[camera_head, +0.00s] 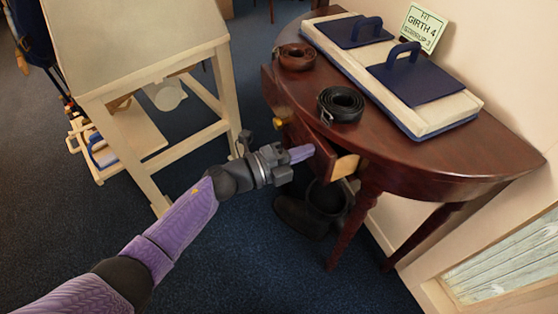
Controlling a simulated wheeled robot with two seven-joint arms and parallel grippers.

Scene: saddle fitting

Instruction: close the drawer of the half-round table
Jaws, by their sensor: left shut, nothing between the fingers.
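The half-round table (430,150) is dark red-brown wood and stands against the wall at the right. Its drawer (312,137) is partly open, sticking out from the table's curved front with a brass knob (279,123) on its face. A pale wooden inner part shows at the drawer's right end. My left gripper (302,153) is shut and empty, with its fingers at the drawer's front right part. I cannot tell whether they touch the drawer. My right gripper is not in view.
On the tabletop lie a brown coiled strap (296,57), a black coiled strap (341,104), a pale pad with blue handled flaps (425,90) and a sign (423,28). Black boots (312,207) stand below. A cream wooden stand (140,60) is at left. Blue carpet is clear in front.

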